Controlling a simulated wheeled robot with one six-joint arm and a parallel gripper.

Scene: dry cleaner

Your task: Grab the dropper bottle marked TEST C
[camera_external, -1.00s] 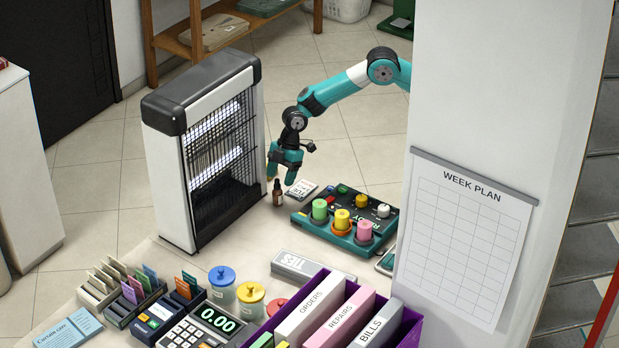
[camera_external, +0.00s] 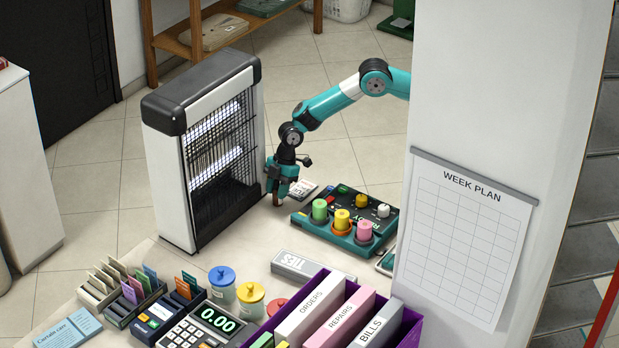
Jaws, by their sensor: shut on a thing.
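A small dark brown dropper bottle (camera_external: 276,201) stands on the counter between the black-grilled insect lamp and the green tray of coloured pots. My gripper (camera_external: 278,190) has come down from above and is shut on the bottle. Only the lower part of the bottle shows below the fingers; its cap is hidden. Its label is too small to read, so I cannot see the mark TEST C. The bottle looks upright and at counter level.
The tall insect lamp (camera_external: 204,150) stands close on the left of my gripper. The green tray (camera_external: 322,228) with coloured pots is close on the right. A grey TIES box (camera_external: 305,268) lies in front, with clear counter between.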

